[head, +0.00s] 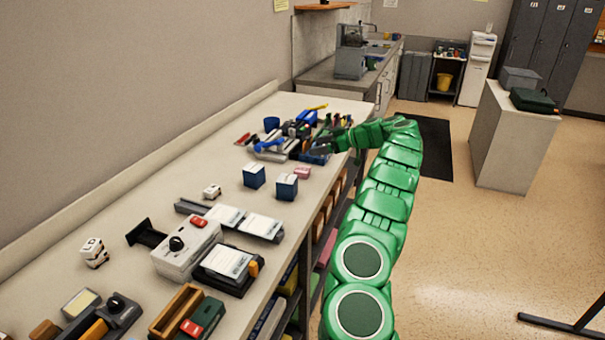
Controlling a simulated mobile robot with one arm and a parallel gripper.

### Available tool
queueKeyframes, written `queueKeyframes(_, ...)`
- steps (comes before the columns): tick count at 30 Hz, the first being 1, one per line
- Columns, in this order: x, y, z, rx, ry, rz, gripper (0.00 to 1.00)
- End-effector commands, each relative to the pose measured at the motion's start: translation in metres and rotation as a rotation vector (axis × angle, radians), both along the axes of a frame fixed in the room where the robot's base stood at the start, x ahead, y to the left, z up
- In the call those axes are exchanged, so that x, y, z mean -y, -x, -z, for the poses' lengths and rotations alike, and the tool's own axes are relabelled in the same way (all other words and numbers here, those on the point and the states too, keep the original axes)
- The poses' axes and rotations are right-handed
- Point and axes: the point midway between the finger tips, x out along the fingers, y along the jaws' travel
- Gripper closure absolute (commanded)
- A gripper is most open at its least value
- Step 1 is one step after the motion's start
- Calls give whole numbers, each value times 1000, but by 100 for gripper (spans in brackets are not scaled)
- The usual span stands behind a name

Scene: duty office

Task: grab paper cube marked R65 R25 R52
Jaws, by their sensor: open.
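Two blue cube-shaped holders with white tops stand on the long bench: the left one (254,176) and the right one (286,187). They may be paper cubes. A small pink block (302,172) sits just behind the right one. A small white block (212,192) and a white stack with dark marks (94,252) stand nearer me. I cannot read R65 R25 R52 on any of them. My gripper (322,147) is open at the far right of the bench, beside the cluttered tools and beyond the blue holders. Its fingertips are small and dark against the clutter.
Several tools and a blue cup (271,124) crowd the bench's far end. A grey device with a black knob (186,250), a card holder (228,265) and a wooden tray (176,311) fill the near part. Bare bench top (180,160) lies along the wall.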

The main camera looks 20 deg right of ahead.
Motion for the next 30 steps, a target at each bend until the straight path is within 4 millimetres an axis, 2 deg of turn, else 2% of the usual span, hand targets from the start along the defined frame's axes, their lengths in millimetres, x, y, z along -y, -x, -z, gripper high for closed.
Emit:
queueKeyframes(6,0,1,47,-2,-2,0,15)
queueKeyframes(12,0,0,78,0,0,2,15)
queueKeyframes(17,-3,-3,86,0,1,2,15)
queueKeyframes(30,-28,-22,99,2,1,0,15)
